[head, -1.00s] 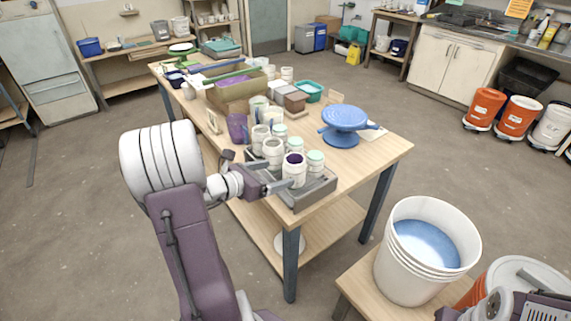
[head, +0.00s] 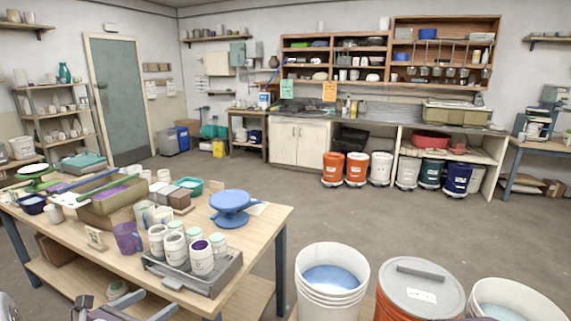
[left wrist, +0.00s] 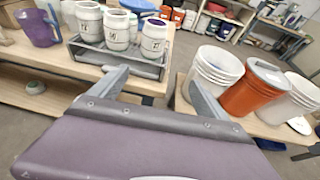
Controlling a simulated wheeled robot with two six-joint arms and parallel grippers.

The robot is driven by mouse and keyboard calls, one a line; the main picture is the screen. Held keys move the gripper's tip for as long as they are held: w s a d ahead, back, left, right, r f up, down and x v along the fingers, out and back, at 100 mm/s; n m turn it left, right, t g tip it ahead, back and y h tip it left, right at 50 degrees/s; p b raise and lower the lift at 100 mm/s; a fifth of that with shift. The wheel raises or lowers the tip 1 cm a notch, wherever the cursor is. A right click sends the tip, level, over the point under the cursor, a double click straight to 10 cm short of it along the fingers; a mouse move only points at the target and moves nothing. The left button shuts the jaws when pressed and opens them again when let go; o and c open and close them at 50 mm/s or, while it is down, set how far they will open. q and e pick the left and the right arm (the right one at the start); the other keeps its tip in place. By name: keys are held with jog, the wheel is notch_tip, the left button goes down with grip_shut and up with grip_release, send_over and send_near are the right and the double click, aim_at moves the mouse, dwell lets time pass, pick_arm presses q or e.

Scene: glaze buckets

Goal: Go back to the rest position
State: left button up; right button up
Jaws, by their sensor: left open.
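My left gripper (head: 148,304) is at the bottom edge of the head view, mostly cut off, in front of the work table. In the left wrist view its two fingers (left wrist: 157,90) are spread apart with nothing between them. The grey tray (head: 212,284) of white jars stands at the table's near corner, beyond the gripper and apart from it. The front jar with a dark purple top (head: 202,259) stands upright in the tray; it also shows in the left wrist view (left wrist: 154,40). My right gripper does not show.
The wooden table (head: 265,222) holds a blue turntable (head: 231,205), a purple jug (head: 127,238) and boxes. A white bucket of blue glaze (head: 331,290) and an orange bucket (head: 415,290) stand to the right. Open floor lies behind them.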

pick_arm(q)
jog(key=w+d+r+m+h+p, duration=0.1)
jog(key=w+d+r+m+h, duration=0.15)
jog(key=d, duration=0.45)
jog(key=s+d+m+g+h+p, duration=0.15)
jog(key=s+d+m+g, duration=0.3)
jog(key=d, duration=0.45)
jog(key=s+d+m+g+h+p, duration=0.15)
jog(key=s+d+m+g, duration=0.3)
jog(key=d, duration=0.45)
jog(key=s+f+m+g+y+p, duration=0.3)
jog(key=s+f+m+g+y, duration=0.2)
jog(key=s+m, duration=0.55)
jog(key=w+a+f+m+t+y, duration=0.1)
jog(key=a+m+y, duration=0.4)
jog(key=a+m, duration=0.5)
jog(key=shift+w+f+t+b, duration=0.35)
jog(key=shift+f+t, duration=0.15)
jog(key=shift+f, duration=0.35)
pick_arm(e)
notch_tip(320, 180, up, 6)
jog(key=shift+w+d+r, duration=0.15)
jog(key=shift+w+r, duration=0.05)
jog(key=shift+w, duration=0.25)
